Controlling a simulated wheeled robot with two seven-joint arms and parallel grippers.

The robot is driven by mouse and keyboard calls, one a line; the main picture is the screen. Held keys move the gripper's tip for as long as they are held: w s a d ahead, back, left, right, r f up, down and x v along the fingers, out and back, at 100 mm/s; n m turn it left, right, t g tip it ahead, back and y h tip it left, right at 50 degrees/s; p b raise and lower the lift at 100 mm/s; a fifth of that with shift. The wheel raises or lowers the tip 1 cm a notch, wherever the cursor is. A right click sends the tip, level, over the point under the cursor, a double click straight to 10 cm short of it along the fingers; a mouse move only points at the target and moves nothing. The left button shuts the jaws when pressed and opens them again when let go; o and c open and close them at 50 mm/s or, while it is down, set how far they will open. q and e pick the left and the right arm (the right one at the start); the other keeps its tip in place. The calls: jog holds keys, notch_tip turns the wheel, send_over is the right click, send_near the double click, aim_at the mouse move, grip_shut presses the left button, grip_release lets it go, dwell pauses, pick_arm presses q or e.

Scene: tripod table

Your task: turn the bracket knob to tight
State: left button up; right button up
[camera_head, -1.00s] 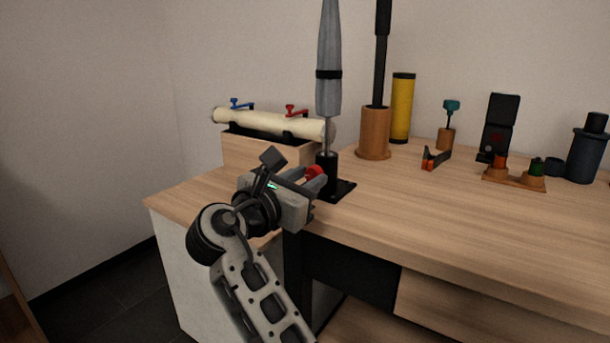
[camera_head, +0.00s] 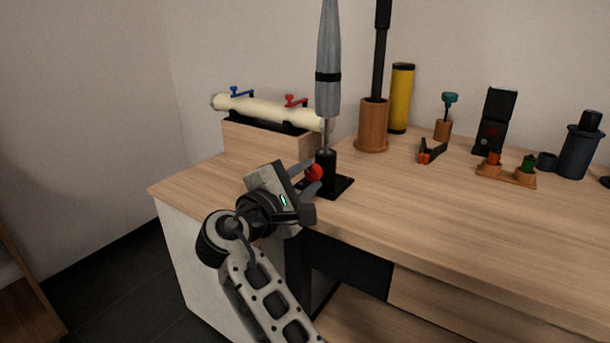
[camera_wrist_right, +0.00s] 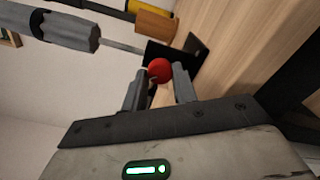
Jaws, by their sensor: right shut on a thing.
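The red bracket knob (camera_head: 315,172) is on the side of a black bracket (camera_head: 335,185) standing on the wooden table. The bracket holds a furled grey umbrella (camera_head: 328,70) upright. My right gripper (camera_head: 306,178) reaches in from the lower left and is shut on the knob. In the right wrist view the red knob (camera_wrist_right: 159,70) sits between the two grey fingertips (camera_wrist_right: 163,76). The fingers hide part of the knob, and I see no mark for loose or tight. My left gripper is not in view.
A cream tube with blue and red clamps (camera_head: 262,108) lies on a wooden block (camera_head: 255,140) behind the gripper. A brown holder (camera_head: 373,125), yellow cylinder (camera_head: 401,97) and small tools stand farther right. The front table (camera_head: 450,215) is clear.

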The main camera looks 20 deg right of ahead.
jog(key=m, duration=0.3)
jog(key=shift+f+m+b, duration=0.2)
jog(key=shift+m+b, duration=0.65)
jog(key=shift+m, duration=1.25)
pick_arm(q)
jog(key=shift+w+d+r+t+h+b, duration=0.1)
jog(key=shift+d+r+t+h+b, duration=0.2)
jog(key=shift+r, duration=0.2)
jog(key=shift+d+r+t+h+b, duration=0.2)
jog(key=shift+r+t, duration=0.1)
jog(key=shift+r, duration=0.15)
pick_arm(e)
jog(key=shift+m, duration=0.6)
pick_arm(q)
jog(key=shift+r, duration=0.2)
pick_arm(e)
jog(key=shift+r, duration=0.1)
jog(key=o, duration=1)
jog(key=shift+c, duration=0.2)
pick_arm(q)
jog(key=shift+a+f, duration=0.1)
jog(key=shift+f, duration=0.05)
